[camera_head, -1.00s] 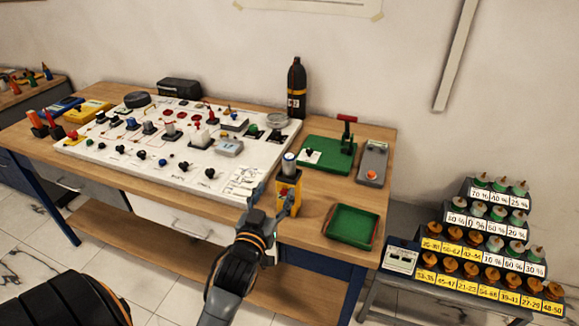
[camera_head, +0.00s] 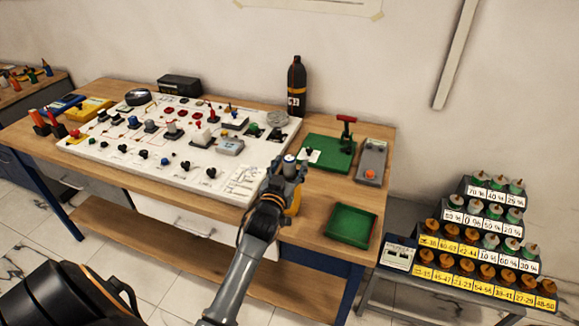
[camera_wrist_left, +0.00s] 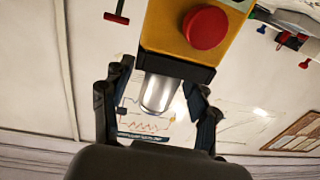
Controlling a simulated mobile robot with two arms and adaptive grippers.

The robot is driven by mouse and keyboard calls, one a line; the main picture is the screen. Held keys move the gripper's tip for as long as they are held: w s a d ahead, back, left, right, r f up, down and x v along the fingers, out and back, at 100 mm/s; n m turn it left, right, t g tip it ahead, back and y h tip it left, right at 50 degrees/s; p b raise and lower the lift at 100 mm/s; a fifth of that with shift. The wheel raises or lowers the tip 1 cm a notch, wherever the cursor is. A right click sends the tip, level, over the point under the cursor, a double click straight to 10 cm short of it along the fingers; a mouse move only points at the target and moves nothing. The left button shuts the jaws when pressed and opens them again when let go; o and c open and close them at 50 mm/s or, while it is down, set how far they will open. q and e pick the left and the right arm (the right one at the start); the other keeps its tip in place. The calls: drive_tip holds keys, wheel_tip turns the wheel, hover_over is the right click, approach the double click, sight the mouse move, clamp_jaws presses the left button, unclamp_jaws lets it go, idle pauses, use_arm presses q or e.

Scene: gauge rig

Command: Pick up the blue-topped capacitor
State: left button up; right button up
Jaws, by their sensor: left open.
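The capacitor (camera_head: 289,160), a small silvery cylinder whose top looks dark bluish-grey, stands upright on a yellow box (camera_head: 295,203) near the front of the bench. In the left wrist view the capacitor (camera_wrist_left: 158,92) sticks out of the yellow box (camera_wrist_left: 165,42), which has a red button (camera_wrist_left: 205,27). My left gripper (camera_head: 287,167) is open, with its fingers on either side of the capacitor. In the left wrist view the gripper (camera_wrist_left: 160,85) shows gaps between its fingers and the cylinder. The gripper hides part of the box in the head view.
A white panel (camera_head: 120,158) with many components lies left of the gripper. A green tray (camera_head: 350,225) sits to the right at the front edge. A green base (camera_head: 325,155) with a red-handled lever and a grey box (camera_head: 373,163) stand behind it.

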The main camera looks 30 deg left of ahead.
use_arm(q)
drive_tip(key=shift+s, duration=0.1)
drive_tip(key=shift+c, duration=0.5)
drive_tip(key=c, duration=1.1)
clamp_jaws()
drive_tip(key=shift+r, duration=0.15)
